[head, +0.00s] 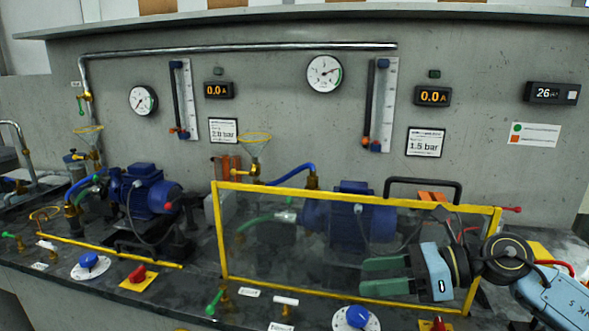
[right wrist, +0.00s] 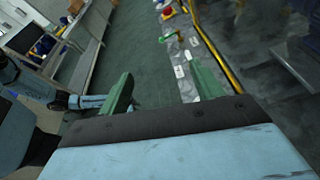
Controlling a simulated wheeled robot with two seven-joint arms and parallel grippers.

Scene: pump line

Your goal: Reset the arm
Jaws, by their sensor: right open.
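My right gripper (head: 385,276) reaches in from the right in the head view, in front of the yellow-framed clear guard (head: 358,194). Its two green fingers point left and stand apart with nothing between them. In the right wrist view the fingers (right wrist: 160,92) are also spread and empty, above the floor beside the bench edge. My left gripper does not show in the head view. A blue pump (head: 350,215) stands behind the guard, partly hidden by it. Another blue pump (head: 143,190) stands uncovered at the left.
Gauges (head: 324,73) and displays (head: 433,96) hang on the grey wall. A black handle (head: 423,181) rises behind the guard's top bar.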

